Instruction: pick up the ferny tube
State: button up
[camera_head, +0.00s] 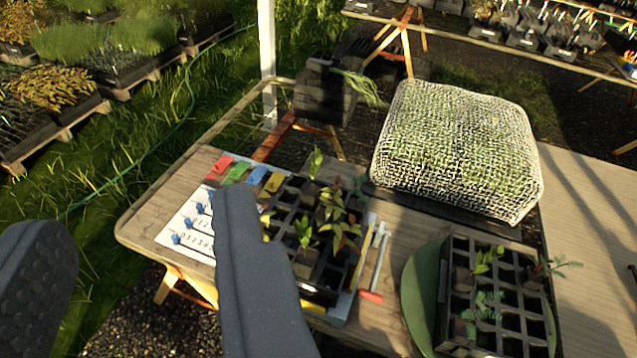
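My gripper (143,222) is open, with two dark grey fingers wide apart and nothing between them. Its right finger covers part of the left black tube tray. Ferny seedlings with fine divided leaves stand in the black tube rack (447,285) at the lower right: one at the front (485,306) and one at the right side (553,265), its leaves reaching past the rim. The rack rests on a green round disc (418,290). A small bluish seedling (358,188) at the back of the left tray may also be ferny; I cannot tell. My gripper is left of the rack and apart from it.
The left tray (320,297) holds several reddish and green seedlings beside a white board (182,228) with coloured tags. A mesh-covered block (455,145) stands behind the rack. A red-ended tool (373,272) lies between the trays. The wooden table (590,220) is bare at right.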

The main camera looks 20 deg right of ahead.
aim_at(356, 206)
jog(key=z, duration=0.25)
jog(key=i, duration=1.25)
jog(key=z, duration=0.65)
